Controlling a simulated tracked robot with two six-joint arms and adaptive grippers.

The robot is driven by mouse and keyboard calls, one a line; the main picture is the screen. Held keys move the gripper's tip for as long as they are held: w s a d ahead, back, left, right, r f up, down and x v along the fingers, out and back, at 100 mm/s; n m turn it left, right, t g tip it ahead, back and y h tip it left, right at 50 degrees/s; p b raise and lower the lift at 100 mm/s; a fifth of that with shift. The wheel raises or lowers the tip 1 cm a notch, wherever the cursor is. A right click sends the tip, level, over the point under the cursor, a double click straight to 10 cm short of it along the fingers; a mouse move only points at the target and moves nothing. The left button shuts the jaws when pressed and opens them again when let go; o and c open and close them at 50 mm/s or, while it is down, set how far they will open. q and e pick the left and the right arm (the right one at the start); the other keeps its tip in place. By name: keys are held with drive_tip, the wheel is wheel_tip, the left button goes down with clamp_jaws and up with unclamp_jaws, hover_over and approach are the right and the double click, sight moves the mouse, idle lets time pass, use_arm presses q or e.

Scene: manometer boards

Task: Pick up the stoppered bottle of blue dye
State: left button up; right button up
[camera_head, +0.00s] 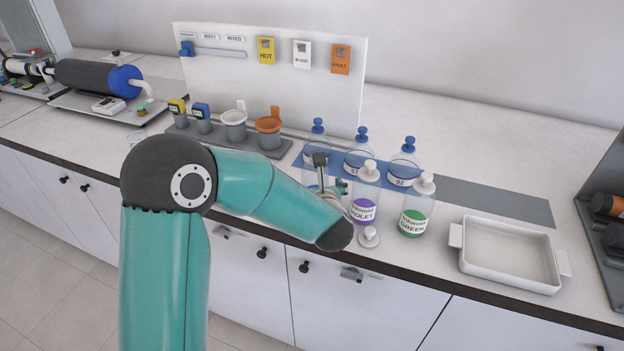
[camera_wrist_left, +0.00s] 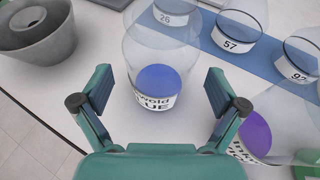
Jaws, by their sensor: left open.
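The clear bottle of blue dye (camera_wrist_left: 158,82) fills the middle of the left wrist view, its label partly reading "BLUE". In the head view it is mostly hidden behind my left arm. My left gripper (camera_wrist_left: 158,92) is open, with one finger on each side of the bottle in that view; I cannot tell whether the tips reach around it. In the head view this gripper (camera_head: 331,177) is partly hidden by its own arm. The bottle's stopper is not clearly visible. My right gripper is not in view.
The violet bottle (camera_head: 364,208) and green bottle (camera_head: 414,218) stand close to the right. A loose white stopper (camera_head: 369,238) lies near the front edge. Blue-stoppered bottles, including one marked 92 (camera_head: 403,172), stand behind on a blue strip. A white tray (camera_head: 510,284) is farther right.

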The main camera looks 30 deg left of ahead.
use_arm(q)
drive_tip(key=shift+x, duration=1.3)
drive_tip(key=shift+r, duration=0.1)
drive_tip(key=c, duration=1.4)
drive_tip(key=shift+c, duration=0.2)
